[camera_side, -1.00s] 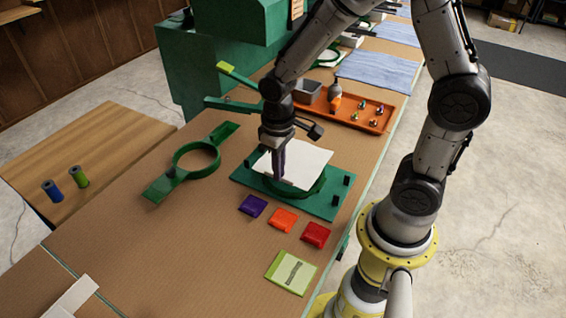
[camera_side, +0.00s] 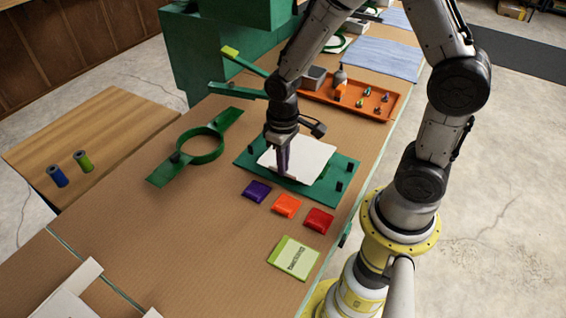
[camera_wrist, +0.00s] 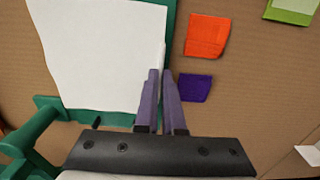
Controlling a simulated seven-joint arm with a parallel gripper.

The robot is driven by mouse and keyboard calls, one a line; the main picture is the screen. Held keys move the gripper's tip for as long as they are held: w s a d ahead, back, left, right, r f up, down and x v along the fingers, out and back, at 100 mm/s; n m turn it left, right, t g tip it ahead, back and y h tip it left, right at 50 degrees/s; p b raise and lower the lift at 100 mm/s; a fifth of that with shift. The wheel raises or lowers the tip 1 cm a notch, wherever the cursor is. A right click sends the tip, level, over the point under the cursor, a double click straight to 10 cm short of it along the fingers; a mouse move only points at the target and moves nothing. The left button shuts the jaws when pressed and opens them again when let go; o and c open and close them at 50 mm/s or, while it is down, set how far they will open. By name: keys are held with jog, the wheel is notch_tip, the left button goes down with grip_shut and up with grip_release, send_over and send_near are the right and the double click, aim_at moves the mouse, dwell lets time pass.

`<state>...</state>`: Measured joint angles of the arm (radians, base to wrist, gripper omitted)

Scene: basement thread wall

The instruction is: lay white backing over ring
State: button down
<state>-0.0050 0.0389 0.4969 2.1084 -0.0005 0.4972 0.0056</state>
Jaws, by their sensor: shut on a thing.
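The white backing (camera_side: 302,156) is a flat sheet lying low over the green fixture plate (camera_side: 343,170) and covers most of its middle. The ring under it is almost wholly hidden in the side view. My gripper (camera_side: 283,172) points down at the sheet's near left edge, its purple fingers shut on that edge. In the wrist view the white backing (camera_wrist: 95,50) fills the upper left, and the fingertips (camera_wrist: 160,75) are close together at its right edge. Whether the sheet rests fully on the ring cannot be told.
A green frame with a round opening (camera_side: 218,146) lies left of the fixture. Purple (camera_side: 257,191), orange (camera_side: 286,205) and red (camera_side: 319,220) packets and a green-white pad (camera_side: 293,257) lie in front. An orange tray (camera_side: 375,118) stands behind. Short dark posts (camera_side: 338,187) rise from the plate.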

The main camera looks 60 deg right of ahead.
jog(key=shift+f, duration=0.6)
dwell(0.4)
jog(key=c, duration=0.9)
grip_release()
jog(key=shift+c, duration=0.2)
jog(key=shift+r, duration=3.55)
jog(key=shift+r, duration=0.1)
